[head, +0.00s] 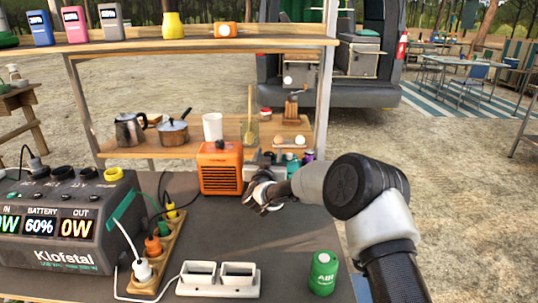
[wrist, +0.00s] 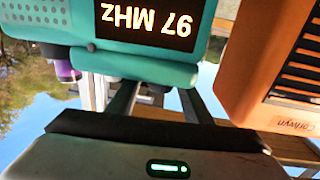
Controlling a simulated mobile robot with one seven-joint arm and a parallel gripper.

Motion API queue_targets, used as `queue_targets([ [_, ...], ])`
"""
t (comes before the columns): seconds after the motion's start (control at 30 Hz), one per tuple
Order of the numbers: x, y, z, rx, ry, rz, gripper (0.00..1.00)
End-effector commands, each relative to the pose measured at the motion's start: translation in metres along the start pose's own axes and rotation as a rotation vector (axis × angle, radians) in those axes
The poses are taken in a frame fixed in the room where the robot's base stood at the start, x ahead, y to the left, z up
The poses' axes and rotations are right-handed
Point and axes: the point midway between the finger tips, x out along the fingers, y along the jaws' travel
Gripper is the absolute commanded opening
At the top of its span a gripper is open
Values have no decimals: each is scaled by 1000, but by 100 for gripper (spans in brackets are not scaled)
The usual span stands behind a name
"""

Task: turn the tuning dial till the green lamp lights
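The teal radio (wrist: 150,60) shows upside down in the wrist view. Its display (wrist: 150,20) reads 97 MHz in lit figures. The tuning dial is not visible in either view. My gripper (head: 260,197) is beside the orange box, low over the grey table in the head view. In the wrist view its two fingers reach under the radio's edge with a gap between them, and their tips are hidden. I cannot tell whether they hold anything. A small green light (wrist: 168,168) glows on the grey body at the bottom of the wrist view; no lamp on the radio is visible.
An orange slatted box (head: 220,168) stands close by my gripper; it also fills the right of the wrist view (wrist: 280,70). A power station (head: 65,225), a plug strip (head: 160,250), a white double socket (head: 220,280) and a green can (head: 323,272) stand nearer.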

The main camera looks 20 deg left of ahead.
Motion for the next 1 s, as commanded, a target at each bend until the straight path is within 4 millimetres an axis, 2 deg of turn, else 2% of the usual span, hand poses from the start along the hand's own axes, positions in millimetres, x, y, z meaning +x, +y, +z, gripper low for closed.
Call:
queue_targets([
  [0.17,-5,-1,-1,0,-1,-2,46],
  [0.27,-17,-1,-2,-1,0,-2,46],
  [0.7,-122,0,-2,-3,-1,-3,46],
  [0.9,-158,-1,-1,-2,-1,-2,46],
  [1.0,-168,0,0,-1,-1,-1,46],
])
